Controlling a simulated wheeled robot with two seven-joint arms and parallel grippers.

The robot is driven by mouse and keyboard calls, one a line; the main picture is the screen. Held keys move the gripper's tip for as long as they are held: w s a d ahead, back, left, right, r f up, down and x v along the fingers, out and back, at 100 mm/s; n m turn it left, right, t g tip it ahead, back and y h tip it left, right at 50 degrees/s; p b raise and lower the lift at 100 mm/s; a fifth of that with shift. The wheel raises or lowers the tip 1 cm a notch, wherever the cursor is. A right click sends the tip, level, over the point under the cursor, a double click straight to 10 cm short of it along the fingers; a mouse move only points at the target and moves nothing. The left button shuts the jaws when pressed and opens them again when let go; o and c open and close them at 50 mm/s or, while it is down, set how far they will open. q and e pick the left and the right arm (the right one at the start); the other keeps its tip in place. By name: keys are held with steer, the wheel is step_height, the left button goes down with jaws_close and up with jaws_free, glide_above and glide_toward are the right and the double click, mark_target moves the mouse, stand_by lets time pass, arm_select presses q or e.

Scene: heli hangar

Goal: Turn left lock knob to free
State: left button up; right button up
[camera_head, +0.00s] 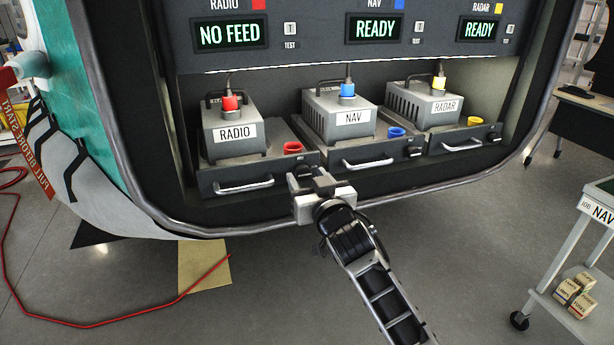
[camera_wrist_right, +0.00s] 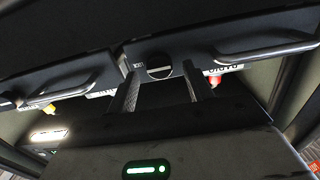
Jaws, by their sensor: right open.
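The left lock knob (camera_wrist_right: 158,71) shows in the right wrist view as a small round knob with a pale slot, on the front of the radio tray (camera_head: 222,178). A tiny label beside it is too small to read. My right gripper (camera_head: 306,180) is open in front of the right end of that tray's front. In the wrist view its two fingers (camera_wrist_right: 163,90) stand apart on either side of the knob; I cannot tell whether they touch it. The gripper hides the knob in the head view. My left gripper is not in view.
The grey RADIO (camera_head: 232,130), NAV (camera_head: 340,115) and RADAR (camera_head: 422,102) units sit on trays with front handles. The display above RADIO reads NO FEED (camera_head: 230,35). The bay's lower rim (camera_head: 400,193) runs below the trays. A cart (camera_head: 580,262) stands at right.

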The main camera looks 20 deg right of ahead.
steer(key=shift+w, duration=0.6)
steer(key=c, duration=0.9)
steer(key=shift+c, duration=0.2)
